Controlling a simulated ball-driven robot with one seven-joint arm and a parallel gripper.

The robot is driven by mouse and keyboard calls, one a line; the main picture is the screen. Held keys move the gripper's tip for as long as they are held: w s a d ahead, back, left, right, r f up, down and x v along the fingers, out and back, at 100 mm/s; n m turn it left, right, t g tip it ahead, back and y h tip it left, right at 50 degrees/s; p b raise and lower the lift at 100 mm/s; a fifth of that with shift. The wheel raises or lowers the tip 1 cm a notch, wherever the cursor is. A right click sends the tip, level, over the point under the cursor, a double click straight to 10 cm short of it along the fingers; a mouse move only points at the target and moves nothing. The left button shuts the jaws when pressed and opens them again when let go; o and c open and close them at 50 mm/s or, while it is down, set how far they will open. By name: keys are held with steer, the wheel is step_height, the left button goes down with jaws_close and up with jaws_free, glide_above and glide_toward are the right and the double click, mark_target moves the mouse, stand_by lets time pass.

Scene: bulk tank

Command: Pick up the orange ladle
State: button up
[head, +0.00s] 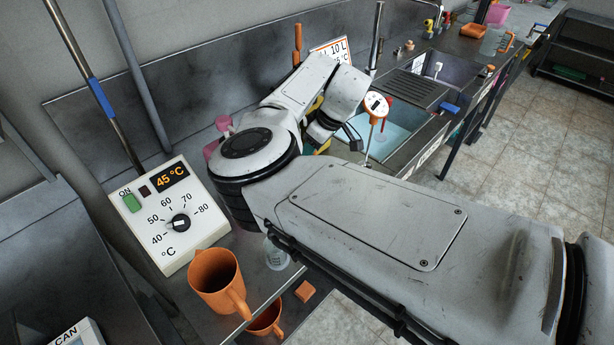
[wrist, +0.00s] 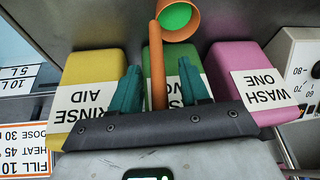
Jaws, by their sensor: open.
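The orange ladle (wrist: 157,70) shows in the wrist view with its round cup at the top, green inside, and its long handle running down between my fingers. My gripper (wrist: 160,66) is open, with one teal finger on each side of the handle; I see gaps on both sides. The handle's lower end is hidden behind the dark gripper bar. In the head view my arm hides the gripper's fingertips.
Yellow (wrist: 92,75), green (wrist: 160,60) and pink (wrist: 245,65) labelled containers stand close behind the fingers. A heater control box (head: 170,215), an orange jug (head: 213,275) and a second orange vessel (head: 266,322) are at left. A sink (head: 385,140) lies beyond my arm.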

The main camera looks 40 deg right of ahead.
steer(key=shift+c, duration=0.2)
jaws_close()
steer(key=shift+r+p, duration=0.3)
steer(key=shift+p, duration=0.15)
